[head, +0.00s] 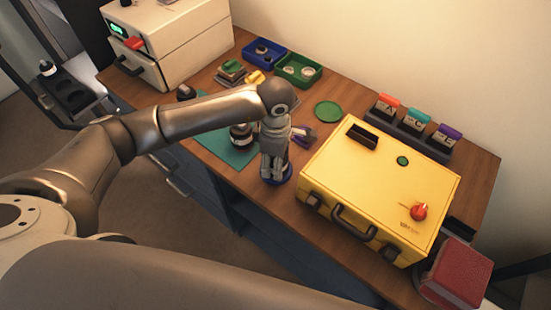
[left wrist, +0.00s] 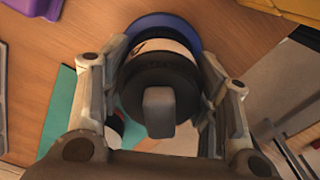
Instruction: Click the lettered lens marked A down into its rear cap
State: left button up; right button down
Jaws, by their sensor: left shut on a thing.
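My left gripper (head: 274,172) is shut on a dark cylindrical lens (left wrist: 155,72) near the front edge of the wooden table. In the left wrist view its fingers close on both sides of the lens, which has a grey block on its top and a pale band with a dark mark I cannot read. A blue round cap (left wrist: 160,20) shows below the lens, and its blue rim also shows under the gripper in the head view (head: 287,177). Whether the lens is fully seated in it, I cannot tell. My right gripper is not in view.
A yellow case (head: 385,185) stands close to the right. Another dark lens (head: 239,135) is on the teal mat (head: 222,150) to the left. Blue (head: 262,48) and green (head: 298,68) trays, a green disc (head: 327,111) and a lettered rack (head: 412,138) lie behind.

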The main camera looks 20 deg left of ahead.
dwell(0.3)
pick_arm(q)
jog(key=shift+r, duration=0.1)
jog(key=shift+r+p, duration=0.4)
jog(key=shift+r, duration=0.25)
jog(key=shift+r+p, duration=1.15)
jog(key=shift+r, duration=1.15)
